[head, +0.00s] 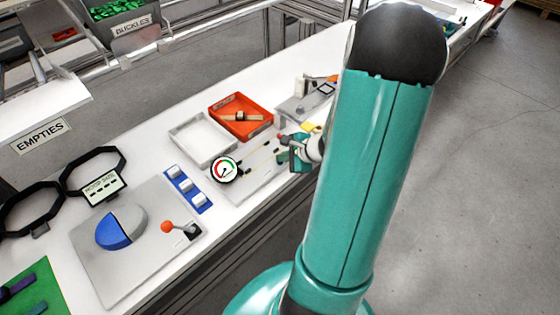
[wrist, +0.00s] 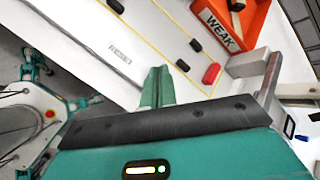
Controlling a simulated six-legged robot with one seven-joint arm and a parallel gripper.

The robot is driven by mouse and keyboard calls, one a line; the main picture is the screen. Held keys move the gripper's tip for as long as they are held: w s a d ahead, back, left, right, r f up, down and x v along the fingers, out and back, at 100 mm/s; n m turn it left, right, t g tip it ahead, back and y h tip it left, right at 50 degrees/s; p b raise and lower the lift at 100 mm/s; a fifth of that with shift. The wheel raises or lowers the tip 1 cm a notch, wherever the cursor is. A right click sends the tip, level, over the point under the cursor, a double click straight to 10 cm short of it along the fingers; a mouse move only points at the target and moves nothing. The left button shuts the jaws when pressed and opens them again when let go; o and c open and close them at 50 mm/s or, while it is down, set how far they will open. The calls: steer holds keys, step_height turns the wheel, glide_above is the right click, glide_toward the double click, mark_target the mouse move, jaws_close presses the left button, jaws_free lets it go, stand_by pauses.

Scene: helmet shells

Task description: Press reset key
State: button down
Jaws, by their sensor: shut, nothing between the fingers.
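A pale panel (head: 243,186) with small keys lies on the white bench in the head view. In the wrist view it carries a small label (wrist: 120,54) that seems to read RESET. The wrist view also shows a red key (wrist: 211,73), a black key (wrist: 183,65) beside the fingers and another black key (wrist: 196,45) farther up. I cannot tell which key the label belongs to. My gripper (wrist: 157,88) is shut and empty, its teal fingertips over the panel, left of the red key. In the head view my gripper (head: 296,155) is at the panel's right end. Contact cannot be seen.
An orange tray (head: 240,117) marked WEAK and a white tray (head: 204,140) stand behind the panel. A round gauge (head: 225,170) stands at its left. Blue-and-white switches (head: 187,189) and a grey plate with an orange-knobbed lever (head: 175,228) lie farther left.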

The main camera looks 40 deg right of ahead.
steer(key=shift+r, duration=0.8)
steer(key=shift+r, duration=2.5)
